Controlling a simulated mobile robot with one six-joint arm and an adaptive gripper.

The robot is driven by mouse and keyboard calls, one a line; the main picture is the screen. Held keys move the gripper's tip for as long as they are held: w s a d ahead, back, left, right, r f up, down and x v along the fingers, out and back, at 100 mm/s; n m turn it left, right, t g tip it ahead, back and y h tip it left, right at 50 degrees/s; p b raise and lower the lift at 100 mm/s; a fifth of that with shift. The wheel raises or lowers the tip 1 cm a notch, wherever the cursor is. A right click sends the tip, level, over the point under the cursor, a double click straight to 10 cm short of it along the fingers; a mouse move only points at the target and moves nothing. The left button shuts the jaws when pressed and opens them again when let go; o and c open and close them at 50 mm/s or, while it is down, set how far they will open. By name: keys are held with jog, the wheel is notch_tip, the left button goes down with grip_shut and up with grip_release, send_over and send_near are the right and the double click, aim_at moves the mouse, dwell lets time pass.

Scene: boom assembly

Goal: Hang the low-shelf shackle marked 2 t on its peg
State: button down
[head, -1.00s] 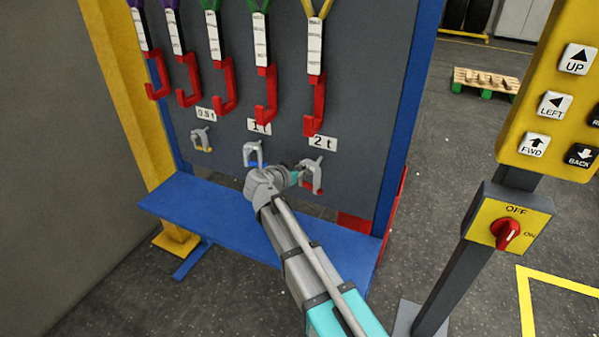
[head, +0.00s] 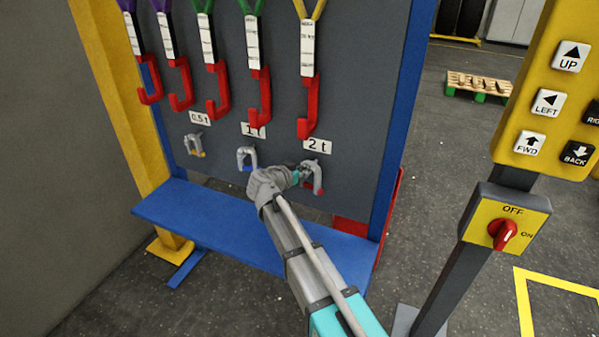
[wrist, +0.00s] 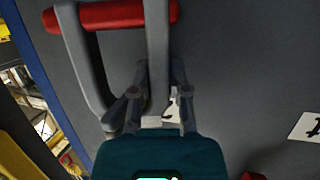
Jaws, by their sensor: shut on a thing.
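The grey shackle with a red pin (head: 314,178) is at the dark board, just under the "2 t" label (head: 317,146). In the wrist view its grey bow (wrist: 157,55) and red pin (wrist: 115,14) fill the upper left. My gripper (wrist: 158,100) is shut on one leg of this shackle, a finger on each side. In the head view my gripper (head: 300,174) reaches the shackle from its left. The 2 t peg is not distinguishable, and I cannot tell whether the shackle is around it or in front of it.
A blue-pinned shackle (head: 246,158) hangs under the 1 t label, close left of my wrist. A yellow-pinned shackle (head: 195,145) hangs under 0.5 t. Red hooks (head: 309,110) hang above. The blue shelf (head: 205,222) looks bare where visible. A control post (head: 465,255) stands right.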

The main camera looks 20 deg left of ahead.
jog(key=shift+f, duration=0.2)
dwell(0.7)
jog(key=c, duration=0.5)
grip_release()
jog(key=shift+c, duration=0.2)
jog(key=shift+r, duration=0.15)
